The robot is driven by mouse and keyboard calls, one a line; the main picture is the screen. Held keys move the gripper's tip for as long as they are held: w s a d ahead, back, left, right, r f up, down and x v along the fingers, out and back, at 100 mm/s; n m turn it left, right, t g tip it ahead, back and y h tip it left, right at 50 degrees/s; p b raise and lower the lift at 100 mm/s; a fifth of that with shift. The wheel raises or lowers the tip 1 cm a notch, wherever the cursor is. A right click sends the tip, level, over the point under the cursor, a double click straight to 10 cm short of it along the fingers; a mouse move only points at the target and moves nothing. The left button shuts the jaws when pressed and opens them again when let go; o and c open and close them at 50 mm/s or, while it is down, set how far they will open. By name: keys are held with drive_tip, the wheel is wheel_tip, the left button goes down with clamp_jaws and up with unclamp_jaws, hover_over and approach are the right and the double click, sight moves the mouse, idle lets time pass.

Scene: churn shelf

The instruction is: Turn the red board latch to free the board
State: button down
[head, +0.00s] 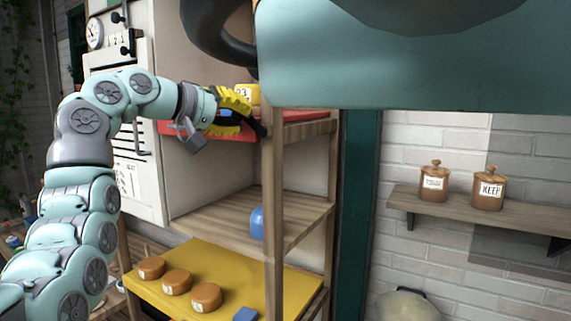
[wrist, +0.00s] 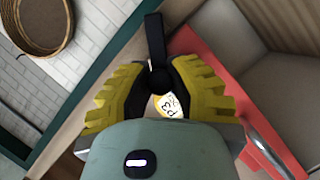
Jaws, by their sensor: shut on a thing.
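The red board (head: 292,116) lies on the upper level of the wooden shelf; it also shows in the wrist view (wrist: 215,50). Its latch, a dark bar with a round knob (wrist: 156,45), sits at the shelf's front post. In the head view the latch is mostly hidden behind my gripper's fingertips. My gripper (head: 250,118), with yellow ribbed fingers, reaches in from the left at board height. In the wrist view its fingertips (wrist: 160,82) close on the latch from both sides. A yellow item with a number label (head: 245,92) stands on the board, behind the fingers.
A blue rounded thing (head: 257,223) is on the middle shelf. Two jars, one marked KEEP (head: 489,192), stand on a wall shelf at right. A teal part fills the top right.

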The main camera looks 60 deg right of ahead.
drive_tip(key=s+m+t+b, duration=0.1)
drive_tip(key=m+b, duration=0.1)
drive_tip(key=s+r+m+t+y+b, duration=0.1)
drive_tip(key=m+t+b, duration=0.1)
drive_tip(key=m, duration=0.1)
drive_tip(key=s+r+m+t+b, duration=0.1)
drive_tip(key=m+b, duration=0.1)
drive_tip(key=b, duration=0.1)
drive_tip(key=shift+s+d+t+y, duration=0.15)
drive_tip(key=shift+s+t+y, duration=0.15)
drive_tip(key=shift+s+t, duration=0.1)
idle(0.6)
drive_tip(key=c, duration=0.8)
unclamp_jaws()
drive_tip(key=v, duration=0.7)
drive_tip(key=shift+a, duration=0.25)
drive_tip(key=shift+s, duration=0.1)
